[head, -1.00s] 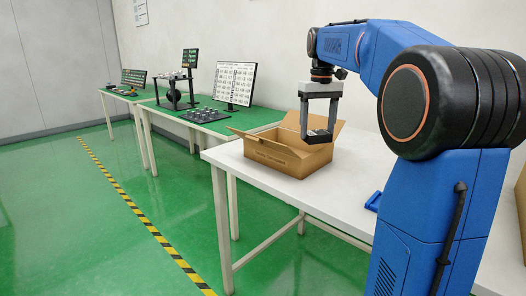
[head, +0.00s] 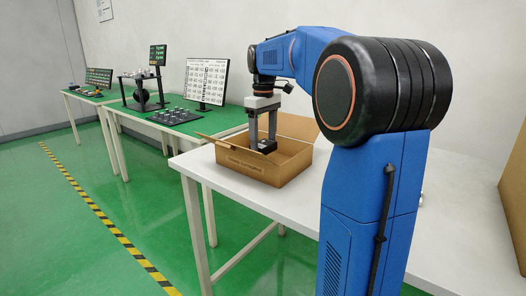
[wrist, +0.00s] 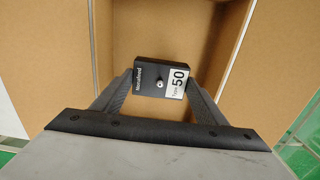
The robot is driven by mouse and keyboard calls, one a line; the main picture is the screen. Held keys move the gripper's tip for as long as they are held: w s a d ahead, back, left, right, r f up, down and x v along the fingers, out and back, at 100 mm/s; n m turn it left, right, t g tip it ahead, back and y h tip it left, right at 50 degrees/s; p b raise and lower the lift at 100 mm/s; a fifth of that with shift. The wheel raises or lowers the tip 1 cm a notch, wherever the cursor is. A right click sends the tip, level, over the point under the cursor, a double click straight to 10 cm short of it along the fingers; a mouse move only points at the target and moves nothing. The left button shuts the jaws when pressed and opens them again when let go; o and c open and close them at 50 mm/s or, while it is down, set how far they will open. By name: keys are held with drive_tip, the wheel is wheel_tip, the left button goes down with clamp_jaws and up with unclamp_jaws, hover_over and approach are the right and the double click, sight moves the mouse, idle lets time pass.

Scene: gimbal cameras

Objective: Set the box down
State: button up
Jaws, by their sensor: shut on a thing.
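My gripper (head: 262,144) points down inside an open cardboard box (head: 246,166) on the white table. In the wrist view, its two dark fingers are shut on a small black box (wrist: 151,76) with a white "Type 50" label, one finger on each side. The black box also shows between the fingertips in the head view (head: 267,146). It is within the carton's walls, over its bare brown floor. I cannot tell whether it touches that floor. The carton's flaps are open.
The white table (head: 236,194) has free room in front of the carton. Green-topped tables (head: 183,124) with a monitor (head: 206,81) and equipment stand to the left. A large brown box (head: 513,205) is at the right edge.

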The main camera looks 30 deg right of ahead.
sight(264, 143)
drive_tip(key=shift+f, duration=1.95)
drive_tip(key=shift+f, duration=0.1)
drive_tip(key=o, duration=1.2)
drive_tip(key=shift+c, duration=0.2)
wheel_tip(264, 143, up, 12)
drive_tip(key=shift+f, duration=0.25)
drive_tip(key=shift+r, duration=0.35)
drive_tip(key=shift+s, duration=0.15)
